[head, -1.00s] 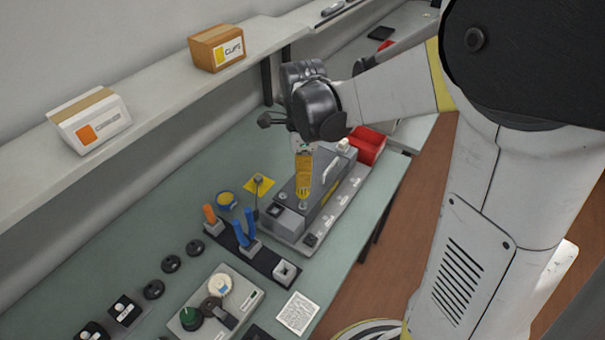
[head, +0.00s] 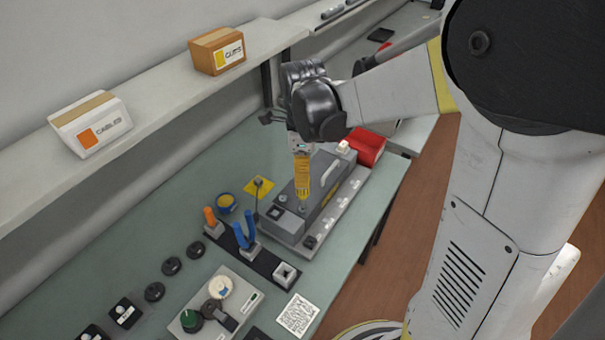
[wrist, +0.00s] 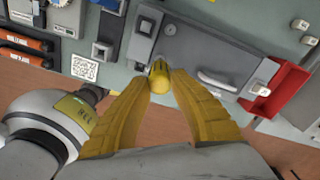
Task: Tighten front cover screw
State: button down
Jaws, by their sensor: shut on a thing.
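My gripper (wrist: 160,82) has yellow fingers that close on a yellow and dark screwdriver (wrist: 159,74), seen nearly end-on in the wrist view. The tool's lower end is at or just above the machine's front cover (head: 287,219). I cannot tell whether it touches the screw. The screw under the tool is hidden by the tool and fingers.
A red bin (head: 370,148) stands at the machine's far end. A dark tool rack (head: 262,262) with blue and orange handles lies nearby. A panel with knobs (head: 213,308) and a printed code card (head: 297,314) are in front. A shelf (head: 160,100) with boxes runs behind.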

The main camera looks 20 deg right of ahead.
jog(key=n, duration=1.8)
jog(key=shift+s, duration=0.1)
jog(key=n, duration=0.6)
jog(key=shift+b, duration=0.3)
jog(key=shift+f+b, duration=0.3)
jog(key=shift+f, duration=0.1)
jog(key=m, duration=0.5)
jog(key=shift+m, duration=1)
